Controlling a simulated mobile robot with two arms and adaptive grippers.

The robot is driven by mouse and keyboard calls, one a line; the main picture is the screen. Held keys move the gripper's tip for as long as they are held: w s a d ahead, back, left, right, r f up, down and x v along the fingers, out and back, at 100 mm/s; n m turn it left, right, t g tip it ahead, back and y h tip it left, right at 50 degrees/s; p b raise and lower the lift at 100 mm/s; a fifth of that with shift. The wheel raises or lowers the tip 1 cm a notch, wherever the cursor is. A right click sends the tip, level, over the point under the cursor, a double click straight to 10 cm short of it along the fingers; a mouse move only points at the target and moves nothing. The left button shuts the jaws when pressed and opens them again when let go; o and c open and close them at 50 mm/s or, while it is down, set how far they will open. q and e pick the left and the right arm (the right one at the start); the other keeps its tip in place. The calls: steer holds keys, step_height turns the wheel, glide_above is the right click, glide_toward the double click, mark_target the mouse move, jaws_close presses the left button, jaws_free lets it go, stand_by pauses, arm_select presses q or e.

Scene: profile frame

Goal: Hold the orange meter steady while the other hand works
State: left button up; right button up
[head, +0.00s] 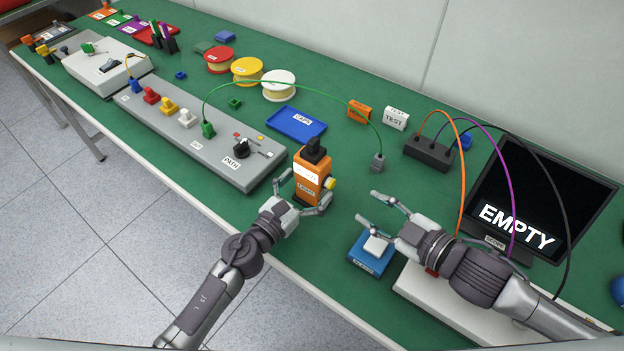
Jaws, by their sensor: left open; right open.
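The orange meter (312,190) stands upright on the green table, with a black top, a white label and a yellow knob on its right side. My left gripper (302,194) is open, with its fingers around the lower part of the meter, one on each side. I cannot tell whether the fingers touch it. My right gripper (370,208) is open and empty, to the right of the meter. It is above or beside a blue block with a white top (371,252).
A grey panel (190,140) with coloured plugs lies left of the meter. A green cable arches from it to a small grey plug (377,163). A blue tray (297,123) lies behind the meter. A black screen (540,195) reading EMPTY and a black socket box (429,152) with cables stand right.

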arm_select(q)
steer(key=shift+x, duration=0.85)
steer(key=shift+c, duration=0.2)
steer(key=c, duration=1.4)
steer(key=shift+c, duration=0.2)
arm_select(e)
jaws_close()
